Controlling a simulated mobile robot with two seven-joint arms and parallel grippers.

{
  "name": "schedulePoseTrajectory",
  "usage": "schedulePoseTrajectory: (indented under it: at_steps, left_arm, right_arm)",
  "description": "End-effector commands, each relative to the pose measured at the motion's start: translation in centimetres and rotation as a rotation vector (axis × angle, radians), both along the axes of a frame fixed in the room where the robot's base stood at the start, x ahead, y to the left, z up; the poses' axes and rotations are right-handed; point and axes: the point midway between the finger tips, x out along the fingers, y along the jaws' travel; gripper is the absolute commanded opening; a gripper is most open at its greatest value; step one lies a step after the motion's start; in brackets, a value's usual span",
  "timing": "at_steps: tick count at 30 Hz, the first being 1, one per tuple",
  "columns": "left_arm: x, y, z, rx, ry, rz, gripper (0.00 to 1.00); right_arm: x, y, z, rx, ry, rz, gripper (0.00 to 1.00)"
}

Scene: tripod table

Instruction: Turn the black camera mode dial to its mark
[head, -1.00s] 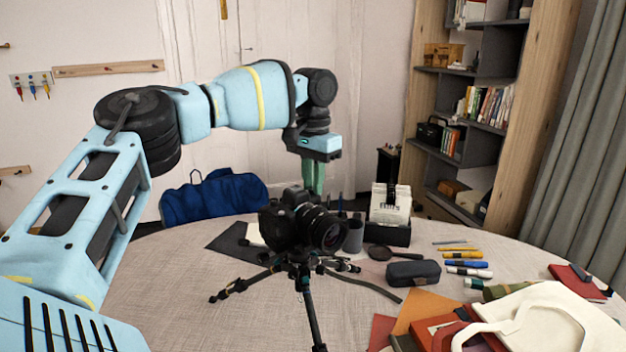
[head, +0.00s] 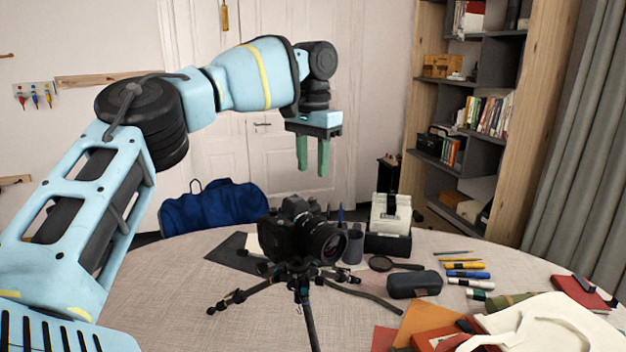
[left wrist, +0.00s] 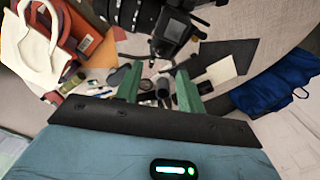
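The black camera (head: 288,230) stands on a tripod (head: 303,290) on the table, its lens (head: 330,243) facing front right. The mode dial is too small and dark to make out on the camera's top. In the left wrist view the camera (left wrist: 175,28) shows at the top edge, beyond the fingers. My left gripper (head: 313,172) hangs above the camera with its two green fingers pointing down, apart and empty. In the left wrist view the gripper (left wrist: 158,92) also shows a clear gap between its fingers. My right gripper is not in view.
Behind and right of the camera stand a dark cup (head: 353,247) and a black box with white cards (head: 388,242). A magnifier (head: 382,264), glasses case (head: 414,284), several markers (head: 466,274) and a cream bag (head: 540,325) lie to the right. The table's left (head: 165,290) is clear.

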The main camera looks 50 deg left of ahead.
Motion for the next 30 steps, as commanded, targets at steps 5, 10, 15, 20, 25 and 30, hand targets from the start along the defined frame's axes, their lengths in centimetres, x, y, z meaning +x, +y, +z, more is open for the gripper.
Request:
schedulePoseTrajectory:
  at_steps: [5, 10, 15, 20, 25, 30]
  left_arm:
    - [0.0, 0.0, 1.3, -0.001, 0.0, 0.0, 0.39]
    - [0.0, 0.0, 1.5, -0.001, 0.0, -0.001, 0.39]
    - [0.0, 0.0, 1.5, 0.0, -0.001, -0.001, 0.39]
    - [-0.4, 0.6, 2.1, 0.012, -0.046, -0.02, 0.39]
    - [-1.6, 1.7, 2.7, 0.029, -0.165, -0.081, 0.39]
    - [-2.9, 1.7, 2.3, 0.019, -0.283, -0.155, 0.39]
  right_arm:
    - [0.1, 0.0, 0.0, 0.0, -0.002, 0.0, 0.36]
    - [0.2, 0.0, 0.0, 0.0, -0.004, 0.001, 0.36]
    - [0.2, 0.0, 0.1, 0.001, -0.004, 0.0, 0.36]
    - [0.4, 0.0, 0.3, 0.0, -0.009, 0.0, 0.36]
    - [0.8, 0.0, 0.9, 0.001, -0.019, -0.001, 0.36]
    - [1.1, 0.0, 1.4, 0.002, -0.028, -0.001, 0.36]
